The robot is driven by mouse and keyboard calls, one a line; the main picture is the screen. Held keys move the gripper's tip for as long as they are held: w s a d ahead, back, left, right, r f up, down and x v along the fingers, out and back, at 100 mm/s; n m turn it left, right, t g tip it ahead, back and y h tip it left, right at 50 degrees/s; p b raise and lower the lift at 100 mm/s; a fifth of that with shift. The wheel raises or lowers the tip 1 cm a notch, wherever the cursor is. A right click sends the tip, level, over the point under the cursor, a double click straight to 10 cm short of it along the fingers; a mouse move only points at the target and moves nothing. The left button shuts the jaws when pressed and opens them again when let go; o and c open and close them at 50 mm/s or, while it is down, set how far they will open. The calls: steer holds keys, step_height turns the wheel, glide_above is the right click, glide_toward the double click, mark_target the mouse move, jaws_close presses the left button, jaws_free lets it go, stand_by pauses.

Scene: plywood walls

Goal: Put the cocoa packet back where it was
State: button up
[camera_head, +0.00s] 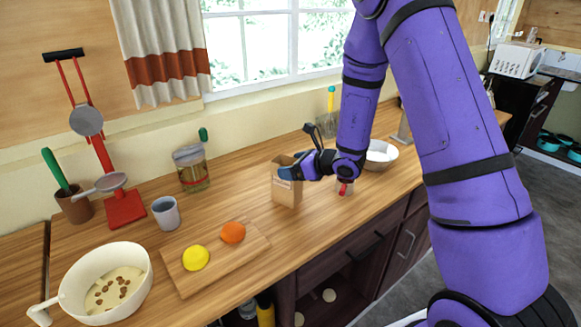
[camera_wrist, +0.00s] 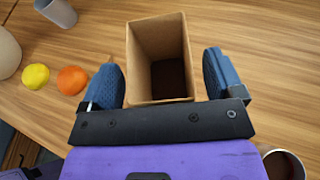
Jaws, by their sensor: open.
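The cocoa packet (camera_head: 286,187) is a brown, open-topped paper packet standing upright on the wooden counter. In the wrist view I look down into the cocoa packet (camera_wrist: 160,60), and its inside is dark brown at the bottom. My gripper (camera_head: 295,172) is at the packet's upper part. In the wrist view my gripper (camera_wrist: 166,80) is open, with one blue finger on each side of the packet. A gap shows between the packet and each finger, wider on the right. Part of the packet's upper right is hidden behind my gripper in the head view.
A small red-and-white container (camera_head: 345,187) stands close right of the packet, with a white bowl (camera_head: 381,154) behind it. A glass jar (camera_head: 192,170), grey cup (camera_head: 166,213), and cutting board (camera_head: 213,262) with lemon and orange are left. Counter between board and packet is clear.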

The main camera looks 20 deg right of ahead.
steer(key=v, duration=1.1)
steer(key=s+a+r+n+g+y, duration=0.1)
steer(key=s+a+r+n+g, duration=0.3)
steer(key=s+r+n, duration=0.35)
steer(key=s+a+r+n+g+y, duration=0.1)
steer(key=s+a+r+n+g, duration=0.25)
steer(key=s+r+n, duration=0.4)
steer(key=s+d+r+n+t+h, duration=0.1)
steer(key=s+d+r+n+h, duration=0.2)
steer(key=s+r+n+h, duration=0.1)
steer(key=s+d+r+n+t+h, duration=0.1)
steer(key=s+d+r+n+h, duration=0.3)
steer(key=s+n+h, duration=0.2)
steer(key=s+n, duration=0.2)
steer(key=s, duration=0.1)
steer(key=shift+s+n+t+h, duration=0.3)
steer(key=shift+s+n+t, duration=0.05)
steer(key=shift+n, duration=0.05)
